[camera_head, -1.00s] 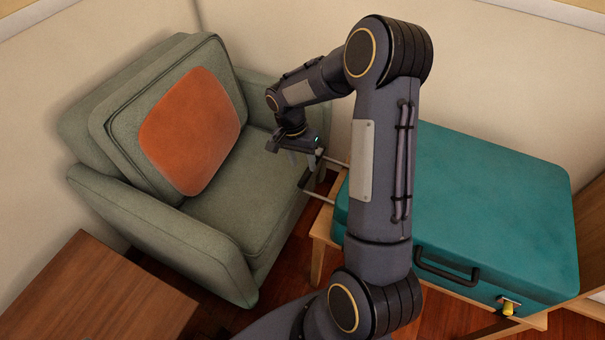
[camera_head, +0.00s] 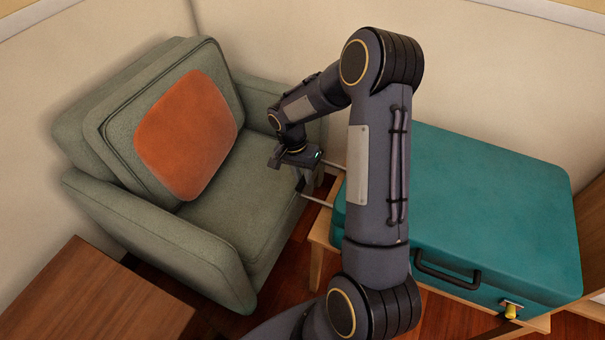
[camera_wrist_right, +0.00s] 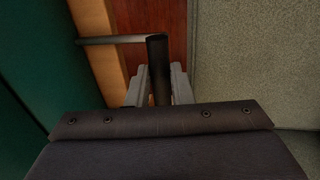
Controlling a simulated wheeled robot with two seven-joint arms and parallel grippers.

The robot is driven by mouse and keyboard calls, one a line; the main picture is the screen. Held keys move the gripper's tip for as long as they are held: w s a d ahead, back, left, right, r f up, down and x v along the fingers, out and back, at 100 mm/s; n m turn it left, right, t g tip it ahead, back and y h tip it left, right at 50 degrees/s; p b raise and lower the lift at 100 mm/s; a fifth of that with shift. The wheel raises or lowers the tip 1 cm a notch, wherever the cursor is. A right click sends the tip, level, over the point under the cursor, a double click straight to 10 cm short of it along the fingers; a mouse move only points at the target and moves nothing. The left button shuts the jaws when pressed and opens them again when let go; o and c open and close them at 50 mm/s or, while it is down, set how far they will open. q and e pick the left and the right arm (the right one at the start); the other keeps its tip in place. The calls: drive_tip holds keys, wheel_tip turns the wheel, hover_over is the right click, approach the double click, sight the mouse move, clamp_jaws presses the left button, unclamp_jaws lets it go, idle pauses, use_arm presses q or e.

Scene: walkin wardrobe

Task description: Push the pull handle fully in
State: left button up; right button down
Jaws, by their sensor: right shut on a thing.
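A teal suitcase (camera_head: 490,205) lies flat on a wooden bench. Its pull handle sticks out from the left end on two thin metal rods, and the near rod (camera_head: 318,202) shows in the head view. In the right wrist view the dark grip bar of the pull handle (camera_wrist_right: 158,62) stands between the fingers, with one rod (camera_wrist_right: 112,40) running left to the suitcase. My right gripper (camera_head: 302,183) points down and is shut on the grip bar; its fingers (camera_wrist_right: 159,82) are on either side of it. My left gripper is not in view.
A green armchair (camera_head: 225,215) with an orange cushion (camera_head: 187,135) stands close to the left of the handle. The wooden bench (camera_head: 318,235) shows under the suitcase. A brown wooden table (camera_head: 95,295) is at the lower left. A narrow strip of floor lies between chair and bench.

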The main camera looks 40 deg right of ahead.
drive_tip(key=s+d, duration=0.3)
drive_tip(key=s, duration=0.3)
drive_tip(key=shift+s+d, duration=0.25)
drive_tip(key=shift+s, duration=0.1)
drive_tip(key=c, duration=1.3)
unclamp_jaws()
wheel_tip(320, 180, up, 8)
drive_tip(key=w+p, duration=0.1)
drive_tip(key=p, duration=0.1)
drive_tip(key=shift+w+a+f, duration=0.15)
drive_tip(key=shift+a, duration=0.2)
